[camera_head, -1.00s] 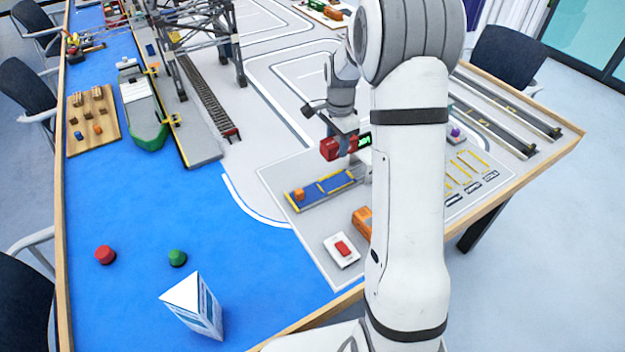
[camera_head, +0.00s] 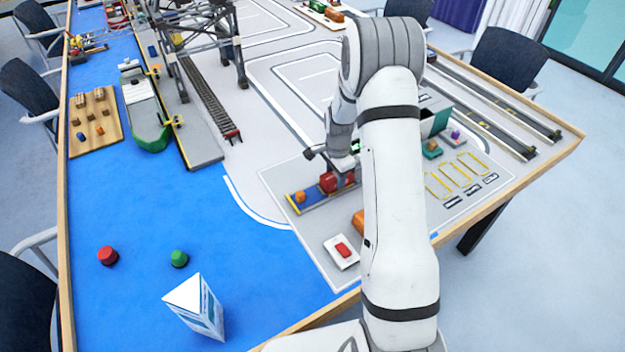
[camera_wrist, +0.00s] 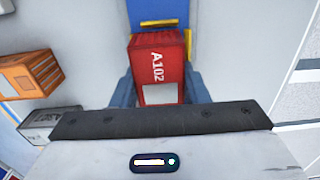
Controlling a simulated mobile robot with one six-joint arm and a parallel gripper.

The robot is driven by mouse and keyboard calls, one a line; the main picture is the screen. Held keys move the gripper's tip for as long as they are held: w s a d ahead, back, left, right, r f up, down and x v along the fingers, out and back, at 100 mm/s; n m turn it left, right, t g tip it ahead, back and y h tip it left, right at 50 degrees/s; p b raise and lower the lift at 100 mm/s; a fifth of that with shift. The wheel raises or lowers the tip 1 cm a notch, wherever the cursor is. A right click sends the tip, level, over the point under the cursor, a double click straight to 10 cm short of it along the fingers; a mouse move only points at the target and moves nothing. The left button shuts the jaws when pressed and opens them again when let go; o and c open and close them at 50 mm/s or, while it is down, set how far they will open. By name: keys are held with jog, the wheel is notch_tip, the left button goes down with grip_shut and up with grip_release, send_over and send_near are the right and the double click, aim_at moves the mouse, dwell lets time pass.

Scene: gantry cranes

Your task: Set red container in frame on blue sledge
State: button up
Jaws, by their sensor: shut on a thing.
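In the wrist view the blue deck (camera_wrist: 160,14) and a yellow frame edge (camera_wrist: 158,23) show just beyond the container. The container hides the frame below it, so I cannot tell whether it touches the deck. An orange block (camera_head: 299,196) sits at the sledge's left end.
An orange container (camera_head: 358,222) and a white plate with a red block (camera_head: 342,250) lie nearer the front edge. Yellow-outlined bays (camera_head: 458,175) and a teal block (camera_head: 432,150) are to the right.

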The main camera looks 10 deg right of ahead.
jog(key=o, duration=1)
